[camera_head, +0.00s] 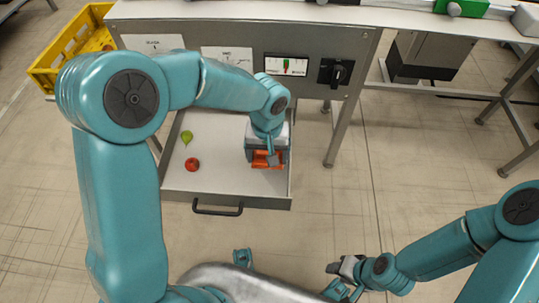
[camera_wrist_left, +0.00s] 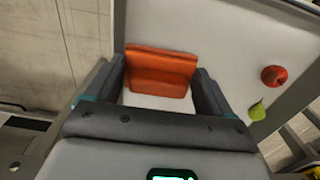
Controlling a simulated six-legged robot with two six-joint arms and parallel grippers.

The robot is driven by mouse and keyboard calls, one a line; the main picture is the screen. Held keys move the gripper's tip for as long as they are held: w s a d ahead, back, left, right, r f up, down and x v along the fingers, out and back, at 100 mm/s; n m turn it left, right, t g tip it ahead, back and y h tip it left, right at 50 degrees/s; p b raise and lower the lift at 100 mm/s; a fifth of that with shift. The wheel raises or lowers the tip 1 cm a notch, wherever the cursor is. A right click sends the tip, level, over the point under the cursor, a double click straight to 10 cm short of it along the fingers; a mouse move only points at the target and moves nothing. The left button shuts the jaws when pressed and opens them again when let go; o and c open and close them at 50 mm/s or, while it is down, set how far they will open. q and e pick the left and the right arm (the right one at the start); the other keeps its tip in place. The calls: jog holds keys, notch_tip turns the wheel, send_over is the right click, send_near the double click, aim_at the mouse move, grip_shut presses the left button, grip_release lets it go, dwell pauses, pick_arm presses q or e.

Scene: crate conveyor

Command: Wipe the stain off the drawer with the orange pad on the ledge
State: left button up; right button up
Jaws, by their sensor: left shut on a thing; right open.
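The drawer (camera_head: 222,188) stands pulled out below a grey control panel, with a pale floor and a black handle. My left gripper (camera_head: 262,157) is inside the drawer's outline, at its right side, shut on the orange pad (camera_head: 272,160). In the left wrist view the pad (camera_wrist_left: 160,70) sits between the two dark fingers, over the pale drawer floor. I cannot tell whether the pad touches the floor. I make out no stain; the gripper and pad hide part of the floor. My right gripper (camera_head: 347,268) is open and empty, low at the right, outside the drawer.
A red apple (camera_head: 192,164) and a green pear (camera_head: 187,137) lie in the drawer's left part. They also show in the left wrist view, the apple (camera_wrist_left: 274,76) above the pear (camera_wrist_left: 257,111). A yellow crate (camera_head: 70,50) stands at the far left. The drawer's middle is clear.

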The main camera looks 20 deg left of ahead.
pick_arm(q)
jog(key=shift+r+p, duration=0.6)
jog(key=shift+r, duration=0.5)
jog(key=shift+f, duration=0.1)
